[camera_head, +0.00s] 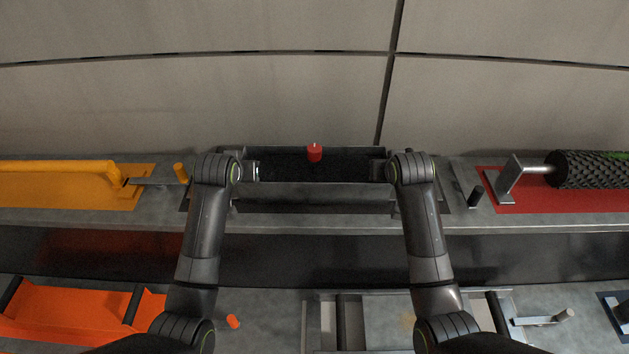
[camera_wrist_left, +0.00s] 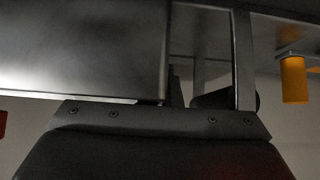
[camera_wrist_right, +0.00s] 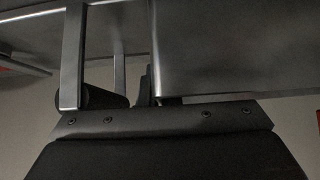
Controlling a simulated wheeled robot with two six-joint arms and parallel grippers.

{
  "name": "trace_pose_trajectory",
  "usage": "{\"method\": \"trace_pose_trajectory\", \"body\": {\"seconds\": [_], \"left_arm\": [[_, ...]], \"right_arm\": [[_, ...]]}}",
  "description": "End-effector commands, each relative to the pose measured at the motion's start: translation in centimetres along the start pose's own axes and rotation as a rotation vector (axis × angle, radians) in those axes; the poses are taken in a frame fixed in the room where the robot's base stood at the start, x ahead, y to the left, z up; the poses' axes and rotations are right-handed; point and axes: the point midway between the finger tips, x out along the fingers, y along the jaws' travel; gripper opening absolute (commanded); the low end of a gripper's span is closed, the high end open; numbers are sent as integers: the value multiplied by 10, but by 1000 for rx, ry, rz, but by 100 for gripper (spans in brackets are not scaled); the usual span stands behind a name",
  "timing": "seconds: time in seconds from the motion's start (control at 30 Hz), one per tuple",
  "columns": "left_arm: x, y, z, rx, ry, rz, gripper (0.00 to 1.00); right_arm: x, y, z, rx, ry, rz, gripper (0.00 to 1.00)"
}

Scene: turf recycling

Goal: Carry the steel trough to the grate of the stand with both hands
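The steel trough (camera_head: 315,189) is a long grey box with a dark inside, at the middle of the back counter in the head view. Its grey wall also shows close up in the left wrist view (camera_wrist_left: 80,50) and the right wrist view (camera_wrist_right: 210,50). My left gripper (camera_head: 254,171) is at its left end and my right gripper (camera_head: 379,171) at its right end. Upright metal bars (camera_wrist_left: 243,60) (camera_wrist_right: 72,60) stand by the dark finger parts. The fingertips are mostly hidden, so their grip cannot be told. I cannot make out the stand's grate for certain.
A red cylinder (camera_head: 314,153) shows at the trough's middle. A yellow cylinder (camera_head: 180,172) and yellow plate (camera_head: 65,190) lie left; a black roller (camera_head: 590,169) over a red plate (camera_head: 560,200) lies right. A dark channel (camera_head: 320,258) and a front counter (camera_head: 265,320) lie nearer me.

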Motion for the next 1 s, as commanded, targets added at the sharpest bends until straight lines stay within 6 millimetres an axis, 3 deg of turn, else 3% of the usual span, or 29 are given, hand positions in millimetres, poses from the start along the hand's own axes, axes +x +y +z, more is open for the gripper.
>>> {"method": "trace_pose_trajectory", "body": {"seconds": [0.47, 1.0], "left_arm": [[-5, 0, -7, 0, 6, 0, 0], [-32, 0, -33, 0, 7, 0, 0]], "right_arm": [[-5, 0, -6, 0, 6, -1, 0], [-32, 0, -33, 0, 6, -1, 0]]}}
